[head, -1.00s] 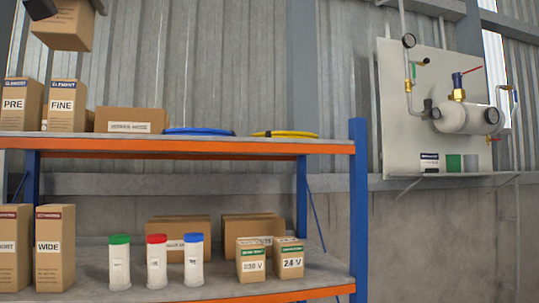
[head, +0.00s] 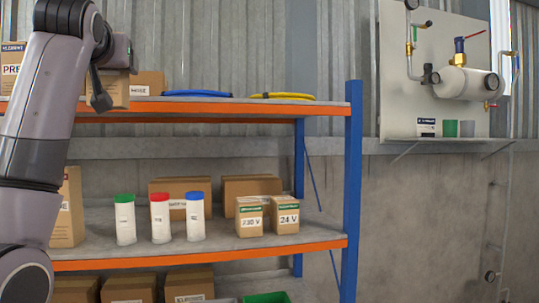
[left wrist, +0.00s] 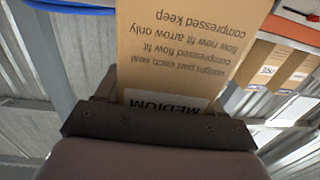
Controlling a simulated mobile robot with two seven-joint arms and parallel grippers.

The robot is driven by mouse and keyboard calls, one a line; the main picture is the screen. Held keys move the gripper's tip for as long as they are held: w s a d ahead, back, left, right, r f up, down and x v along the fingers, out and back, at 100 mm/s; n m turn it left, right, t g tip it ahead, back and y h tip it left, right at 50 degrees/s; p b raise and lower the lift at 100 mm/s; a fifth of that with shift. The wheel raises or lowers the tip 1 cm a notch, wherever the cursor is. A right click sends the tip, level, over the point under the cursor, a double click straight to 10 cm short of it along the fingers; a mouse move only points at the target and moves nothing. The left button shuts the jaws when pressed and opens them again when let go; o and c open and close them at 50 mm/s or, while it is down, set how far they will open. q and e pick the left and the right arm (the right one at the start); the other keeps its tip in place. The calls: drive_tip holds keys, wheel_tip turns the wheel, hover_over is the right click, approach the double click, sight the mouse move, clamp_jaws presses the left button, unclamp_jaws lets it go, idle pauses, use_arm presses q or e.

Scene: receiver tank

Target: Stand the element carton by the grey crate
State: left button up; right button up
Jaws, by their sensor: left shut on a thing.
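The element carton is a tall brown box, labelled MEDIUM in the left wrist view (left wrist: 185,40), where its print reads upside down. My left gripper (head: 108,82) is shut on it. In the head view the carton (head: 120,94) shows partly behind the dark fingers, in front of the upper shelf's left part. Whether it touches the shelf cannot be told. A small grey edge (head: 226,300) at the bottom of the head view, beside a green bin (head: 266,298), may be the grey crate; most of it is cut off. My right gripper is out of view.
The upper shelf (head: 230,107) holds a PRE carton (head: 12,66), a lying box (head: 148,84) and blue and yellow hoses. The middle shelf (head: 240,248) holds several capped bottles and boxes, including a 24 V box (head: 285,217). A blue post (head: 351,190) stands at right.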

use_arm(q)
drive_tip(key=w+d+f+h, duration=0.1)
drive_tip(key=w+f, duration=0.2)
drive_tip(key=f, duration=1)
drive_tip(key=w+d+f, duration=0.2)
drive_tip(key=w+f, duration=0.1)
drive_tip(key=f, duration=1.1)
drive_tip(key=s+d+f+m+h, duration=0.1)
drive_tip(key=s+f, duration=0.2)
drive_tip(key=f, duration=0.6)
drive_tip(key=s+d+f+m+h, duration=0.1)
drive_tip(key=s+f, duration=0.2)
drive_tip(key=f, duration=0.5)
drive_tip(key=s+d+f+h, duration=0.1)
drive_tip(key=s+f, duration=0.6)
drive_tip(key=s, duration=0.3)
drive_tip(key=s+d+f+m+h, duration=0.1)
drive_tip(key=s+d+f, duration=0.1)
drive_tip(key=s+f, duration=0.4)
drive_tip(key=shift+s+f+t, duration=0.4)
drive_tip(key=shift+s, duration=1.8)
drive_tip(key=shift+d, duration=0.1)
